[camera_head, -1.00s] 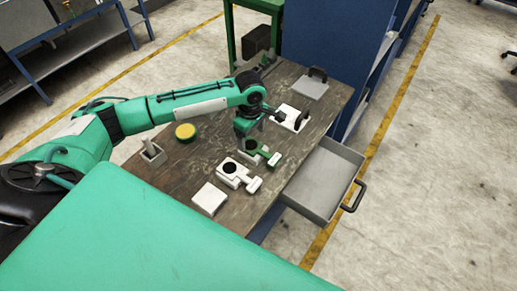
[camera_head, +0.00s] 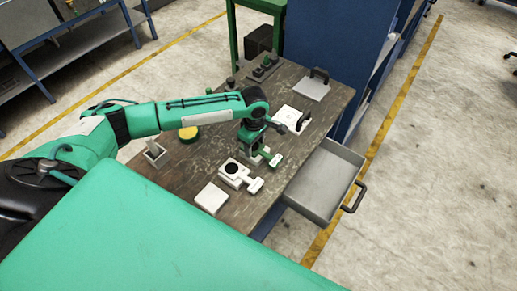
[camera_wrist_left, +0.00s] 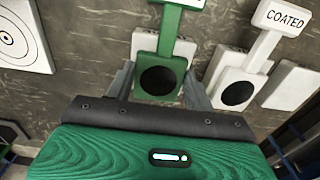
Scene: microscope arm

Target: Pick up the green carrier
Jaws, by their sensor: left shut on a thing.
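The green carrier (camera_head: 274,159) is on the wooden table, partly hidden by my left gripper (camera_head: 256,153) in the head view. In the left wrist view the green carrier (camera_wrist_left: 160,50) has a black round spot and lies between the two fingers of my left gripper (camera_wrist_left: 158,88), which is shut on it. A white piece (camera_wrist_left: 185,50) shows behind the carrier there. I cannot tell whether the carrier is clear of the surface. My right gripper is not in view.
A white carrier (camera_head: 234,173), labelled COATED in the wrist view (camera_wrist_left: 284,18), stands close beside.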

